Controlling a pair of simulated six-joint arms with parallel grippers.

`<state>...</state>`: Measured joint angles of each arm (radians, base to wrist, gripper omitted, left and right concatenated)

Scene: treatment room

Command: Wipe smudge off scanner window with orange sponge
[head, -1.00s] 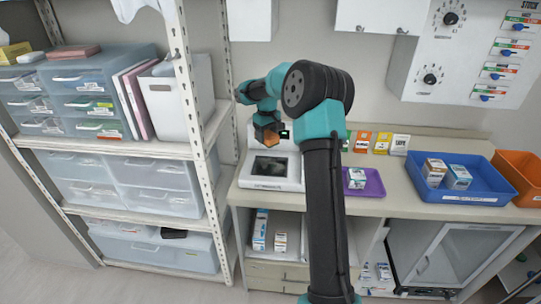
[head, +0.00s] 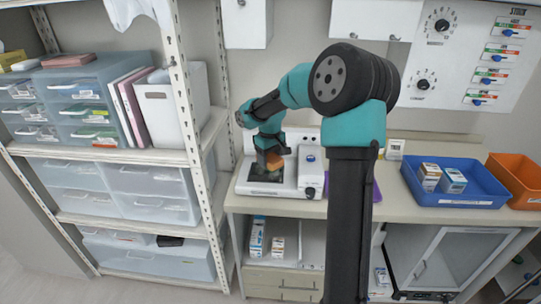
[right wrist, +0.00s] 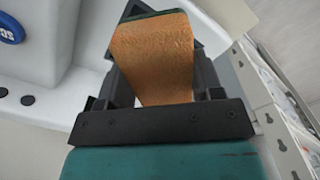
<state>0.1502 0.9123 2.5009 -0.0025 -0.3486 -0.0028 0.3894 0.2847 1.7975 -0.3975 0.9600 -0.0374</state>
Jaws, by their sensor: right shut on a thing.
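The orange sponge (head: 274,166) is between the jaws of my right gripper (head: 270,156). In the right wrist view the sponge (right wrist: 153,60) fills the gap between the dark fingers, with a green layer at its far edge. The white scanner (head: 311,171) stands on the counter. The sponge is low over its dark window (head: 262,175) and covers part of it. I cannot tell whether it touches the glass. No smudge can be made out. My left gripper is not in view.
A purple tray (head: 376,191) is partly hidden behind my right arm. A blue bin (head: 455,198) with boxes and an orange bin (head: 520,170) stand at the right. A shelf post (head: 188,130) rises left of the scanner.

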